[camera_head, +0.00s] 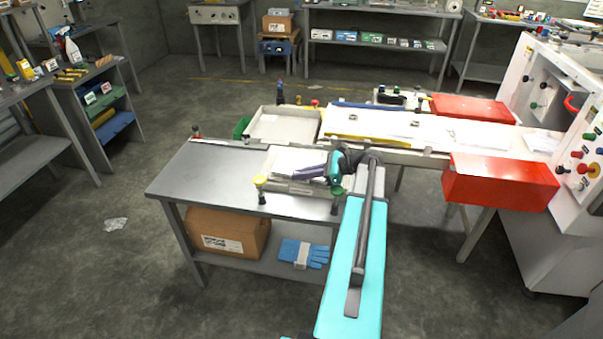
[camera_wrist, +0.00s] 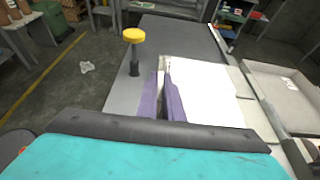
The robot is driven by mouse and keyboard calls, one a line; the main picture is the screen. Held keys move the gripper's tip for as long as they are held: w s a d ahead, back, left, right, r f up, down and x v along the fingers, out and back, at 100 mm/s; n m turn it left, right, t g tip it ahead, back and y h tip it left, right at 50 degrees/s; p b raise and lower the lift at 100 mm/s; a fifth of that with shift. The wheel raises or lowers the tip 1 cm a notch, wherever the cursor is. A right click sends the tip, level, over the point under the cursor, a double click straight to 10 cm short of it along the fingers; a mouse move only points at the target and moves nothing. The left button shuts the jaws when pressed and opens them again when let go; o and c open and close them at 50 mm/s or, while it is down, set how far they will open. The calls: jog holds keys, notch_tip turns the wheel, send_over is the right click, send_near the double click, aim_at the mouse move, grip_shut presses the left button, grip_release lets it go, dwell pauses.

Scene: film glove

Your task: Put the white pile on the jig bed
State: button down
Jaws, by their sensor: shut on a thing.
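The white pile (camera_head: 285,161), a flat stack of sheets, lies at the right part of the grey metal table; it fills the middle of the wrist view (camera_wrist: 208,88). My gripper (camera_head: 308,173) has purple fingers, which also show in the wrist view (camera_wrist: 162,95). They are shut on the pile's near edge, one finger lying over its top. Whether the pile is lifted or resting is hard to tell. A long white flat surface (camera_head: 372,123), perhaps the jig bed, lies behind and to the right, with a blue bar and a yellow strip along it.
A yellow-topped post (camera_head: 260,186) and a green-topped post (camera_head: 337,194) stand at the table's front edge. A shallow white tray (camera_head: 283,124) lies behind the table. Red boxes (camera_head: 500,182) flank the white surface. The left part of the grey table (camera_head: 205,170) is clear.

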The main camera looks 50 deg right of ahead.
jog(key=shift+f, duration=0.45)
jog(key=c, duration=1.8)
grip_release()
jog(key=shift+c, duration=0.2)
jog(key=shift+s+d+r, duration=0.1)
jog(key=shift+s, duration=0.05)
jog(key=b+v, duration=0.2)
jog(key=v, duration=1.1)
jog(key=shift+s, duration=0.25)
jog(key=shift+r, duration=0.15)
